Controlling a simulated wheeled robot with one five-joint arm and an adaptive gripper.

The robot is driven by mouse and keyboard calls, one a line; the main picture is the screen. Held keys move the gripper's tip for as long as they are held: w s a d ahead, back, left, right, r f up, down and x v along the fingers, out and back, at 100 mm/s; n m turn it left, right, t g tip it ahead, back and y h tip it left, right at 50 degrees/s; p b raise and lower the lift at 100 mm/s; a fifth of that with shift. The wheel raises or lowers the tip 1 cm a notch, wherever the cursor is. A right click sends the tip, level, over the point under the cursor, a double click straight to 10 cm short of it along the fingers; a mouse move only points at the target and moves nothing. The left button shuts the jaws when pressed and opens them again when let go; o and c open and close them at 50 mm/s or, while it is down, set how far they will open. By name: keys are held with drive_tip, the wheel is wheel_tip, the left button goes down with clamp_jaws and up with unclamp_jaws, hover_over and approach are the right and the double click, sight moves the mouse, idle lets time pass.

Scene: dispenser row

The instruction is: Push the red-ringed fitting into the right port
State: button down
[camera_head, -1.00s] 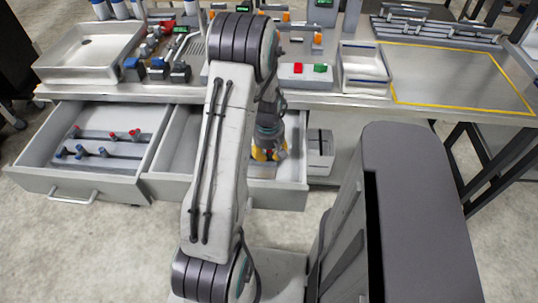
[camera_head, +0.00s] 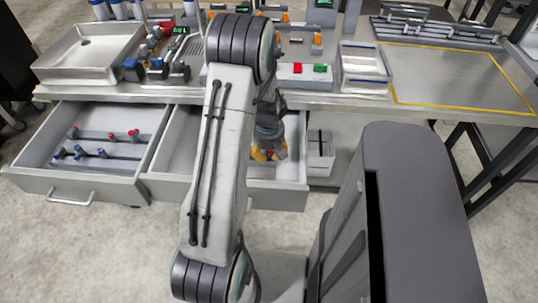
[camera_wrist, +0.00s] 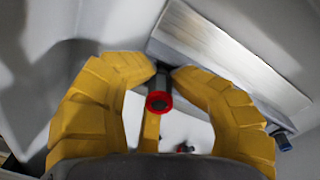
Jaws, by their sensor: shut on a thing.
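My gripper (camera_head: 268,152) is over the right part of the open middle drawer (camera_head: 172,195), partly hidden behind my own arm in the head view. In the wrist view its yellow fingers (camera_wrist: 165,72) are closed around the dark body of the red-ringed fitting (camera_wrist: 159,101). The red ring faces the wrist camera, and the dark body runs up between the fingertips. In the head view the fitting is too small and covered to make out clearly. I cannot tell which port is the right port.
The open left drawer (camera_head: 70,187) holds several red- and blue-ringed fittings. The bench above carries a white tray (camera_head: 90,70), a box with red and green buttons (camera_head: 304,74) and a small bin (camera_head: 362,84). The yellow-outlined area (camera_head: 455,80) at right is bare.

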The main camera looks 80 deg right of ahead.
drive_tip(key=shift+w+a+f+y+b, duration=0.15)
drive_tip(key=shift+a+f+b, duration=0.2)
drive_tip(key=shift+f, duration=0.2)
drive_tip(key=shift+s+a+f+y+b, duration=0.1)
drive_tip(key=shift+a+f+y+b, duration=0.1)
drive_tip(key=shift+a+f, duration=0.25)
drive_tip(key=shift+d+f, duration=0.1)
drive_tip(key=c, duration=0.9)
unclamp_jaws()
drive_tip(key=shift+o, duration=0.2)
drive_tip(key=shift+d, duration=0.1)
wheel_tip(320, 180, up, 14)
drive_tip(key=shift+d+f, duration=0.15)
drive_tip(key=shift+f, duration=0.05)
